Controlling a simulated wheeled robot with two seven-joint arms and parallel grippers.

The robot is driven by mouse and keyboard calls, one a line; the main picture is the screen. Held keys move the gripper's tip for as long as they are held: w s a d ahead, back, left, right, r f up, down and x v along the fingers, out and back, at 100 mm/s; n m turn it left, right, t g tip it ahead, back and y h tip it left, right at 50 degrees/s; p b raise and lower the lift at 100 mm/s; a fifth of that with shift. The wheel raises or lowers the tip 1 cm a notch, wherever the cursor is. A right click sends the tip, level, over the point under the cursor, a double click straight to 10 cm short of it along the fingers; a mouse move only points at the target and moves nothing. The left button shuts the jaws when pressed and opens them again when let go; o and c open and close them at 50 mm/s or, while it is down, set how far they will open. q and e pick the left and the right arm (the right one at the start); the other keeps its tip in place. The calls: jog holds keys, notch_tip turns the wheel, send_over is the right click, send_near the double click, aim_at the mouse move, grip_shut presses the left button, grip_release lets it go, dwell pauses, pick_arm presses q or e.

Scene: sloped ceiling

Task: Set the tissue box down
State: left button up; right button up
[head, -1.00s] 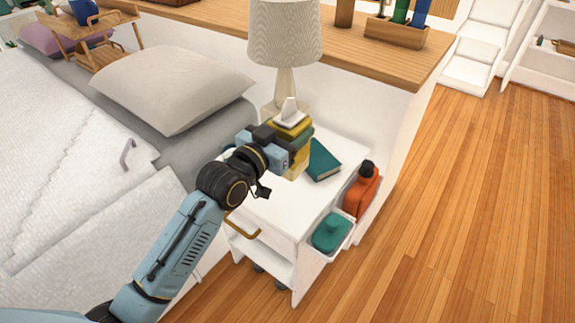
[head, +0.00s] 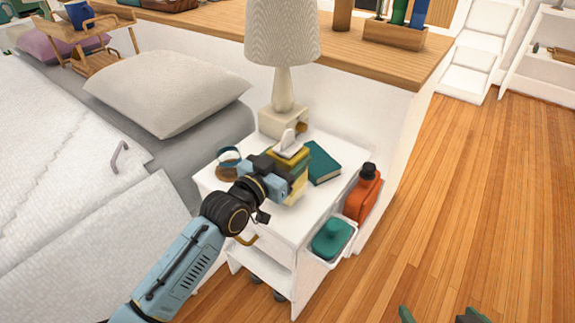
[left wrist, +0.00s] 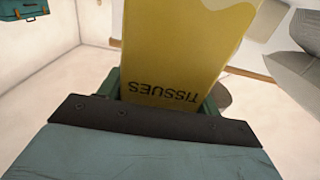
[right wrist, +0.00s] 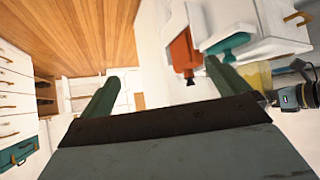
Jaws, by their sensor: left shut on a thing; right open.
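The yellow tissue box (head: 298,188), with a white tissue standing out of its top, is over the white nightstand (head: 283,219). I cannot tell whether its base touches the top. My left gripper (head: 283,172) is shut on the tissue box, which fills the space between its fingers in the left wrist view (left wrist: 185,45), where the word TISSUES shows upside down. My right gripper (head: 437,315) is at the bottom edge of the head view, away from the nightstand. Its fingers are apart and empty in the right wrist view (right wrist: 163,85).
On the nightstand are a lamp (head: 283,92) at the back, a teal book (head: 322,163) right of the box and a glass on a brown coaster (head: 229,160) to the left. The front top is clear.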

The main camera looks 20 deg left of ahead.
pick_arm(q)
jog(key=shift+f, duration=0.7)
pick_arm(e)
jog(key=shift+w+a+r+t+y, duration=0.2)
jog(key=shift+w+a+r+t, duration=0.1)
jog(key=shift+w+r+t, duration=0.25)
jog(key=shift+w+a+r+t+y, duration=0.25)
jog(key=shift+w+r+t, duration=0.2)
jog(key=shift+w+r, duration=0.15)
pick_arm(q)
jog(key=shift+f+b, duration=0.1)
jog(key=shift+b, duration=0.2)
pick_arm(e)
jog(key=shift+r, duration=0.15)
pick_arm(q)
jog(key=o, duration=1.1)
jog(key=shift+c, duration=0.2)
